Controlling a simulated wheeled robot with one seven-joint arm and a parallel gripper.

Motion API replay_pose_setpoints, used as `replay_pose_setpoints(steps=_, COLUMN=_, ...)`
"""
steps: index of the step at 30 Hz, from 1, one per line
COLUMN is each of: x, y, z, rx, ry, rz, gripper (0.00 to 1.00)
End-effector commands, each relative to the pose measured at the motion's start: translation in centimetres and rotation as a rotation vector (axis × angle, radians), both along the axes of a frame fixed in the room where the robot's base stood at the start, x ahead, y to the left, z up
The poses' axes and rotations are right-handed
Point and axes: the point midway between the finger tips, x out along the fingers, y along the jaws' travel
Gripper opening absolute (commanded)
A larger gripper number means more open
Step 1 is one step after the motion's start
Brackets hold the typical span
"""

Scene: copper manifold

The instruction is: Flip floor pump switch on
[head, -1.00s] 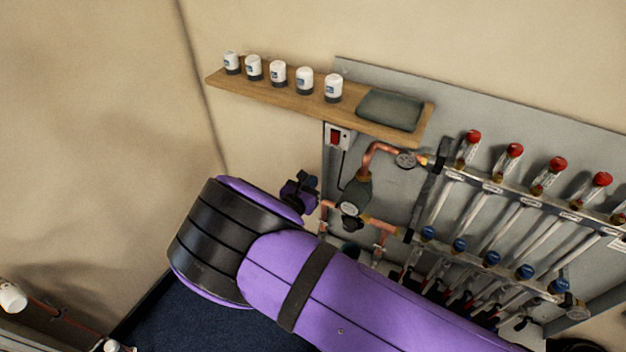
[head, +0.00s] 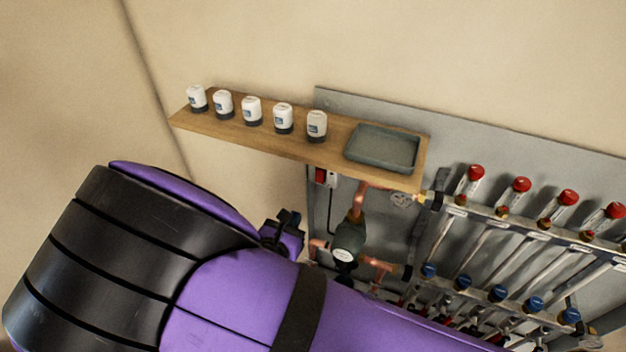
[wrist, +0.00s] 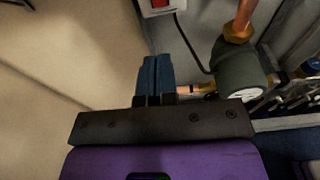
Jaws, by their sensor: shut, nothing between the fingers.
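The pump switch is a white box with a red rocker (head: 320,176), on the grey panel just under the wooden shelf in the head view. It also shows at the top edge of the wrist view (wrist: 160,4), partly cut off, with a dark cable running down. Whether the rocker is on or off I cannot tell. My gripper (wrist: 155,60) is shut and empty, its dark blue fingers together, below the switch in the wrist view and apart from it. In the head view my gripper (head: 291,222) shows small and dark, left of the pump and below the switch.
The wooden shelf (head: 240,137) above holds several white capped bottles and a grey tray (head: 382,168). The green-grey pump (head: 346,240) with copper pipes is right of my gripper. The manifold with red and blue caps is farther right. Bare wall lies to the left.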

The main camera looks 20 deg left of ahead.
Motion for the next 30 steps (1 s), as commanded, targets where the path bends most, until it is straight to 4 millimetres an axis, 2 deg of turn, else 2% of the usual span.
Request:
replay_pose_setpoints(steps=7, x=0.1, y=0.0, z=0.0, rx=0.0, ry=0.0, rz=0.0, gripper=0.0)
replay_pose_setpoints(steps=11, x=0.8, y=0.0, z=-0.1, rx=0.001, ry=0.0, rz=-0.002, gripper=0.0)
replay_pose_setpoints(steps=14, x=2.0, y=-0.1, z=-0.3, rx=0.0, ry=-0.002, rz=-0.003, gripper=0.0)
replay_pose_setpoints(steps=30, x=11.4, y=-0.9, z=-1.8, rx=0.001, ry=-0.001, rz=-0.002, gripper=0.0)
